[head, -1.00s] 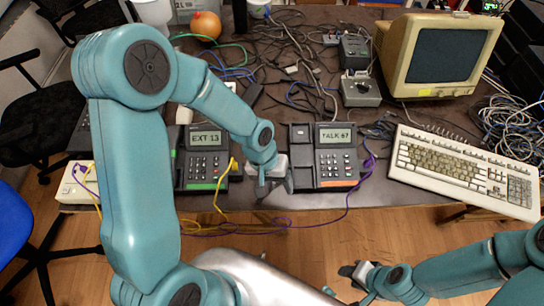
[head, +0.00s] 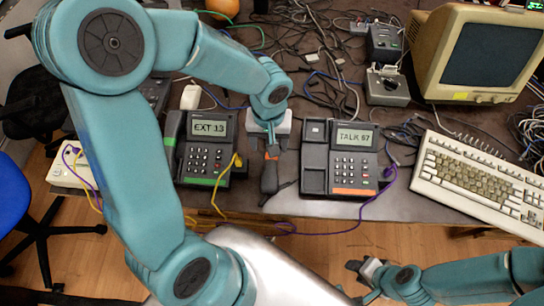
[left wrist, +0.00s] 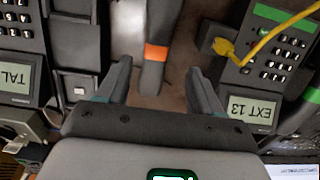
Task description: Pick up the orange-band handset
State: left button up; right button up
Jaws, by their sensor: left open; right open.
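The orange-band handset (head: 269,175) is dark and lies on the desk between the two phones, one end at the front edge. Its orange band shows in the left wrist view (left wrist: 156,52), between the fingers of my left gripper (left wrist: 160,67). These fingers are open, one on each side of the handset, with gaps showing. In the head view my left gripper (head: 271,140) is over the handset's far end and hides it. The TALK 67 phone (head: 352,165) has an orange strip and an empty cradle. My right gripper (head: 358,267) is open and empty, off the desk's front.
The EXT 13 phone (head: 205,150) with a green strip stands left of the handset, with a yellow cable (head: 222,185). A keyboard (head: 480,180) and a monitor (head: 475,50) are at the right. Cables crowd the desk's back. A purple cable (head: 340,230) hangs in front.

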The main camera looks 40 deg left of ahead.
pick_arm(q)
notch_tip(320, 180, down, 2)
jog(key=shift+d, duration=0.15)
notch_tip(320, 180, down, 5)
jog(key=shift+w+d+f, duration=0.1)
jog(key=shift+w+f, duration=0.05)
jog(key=shift+f, duration=0.05)
grip_shut()
jog(key=shift+r, duration=0.1)
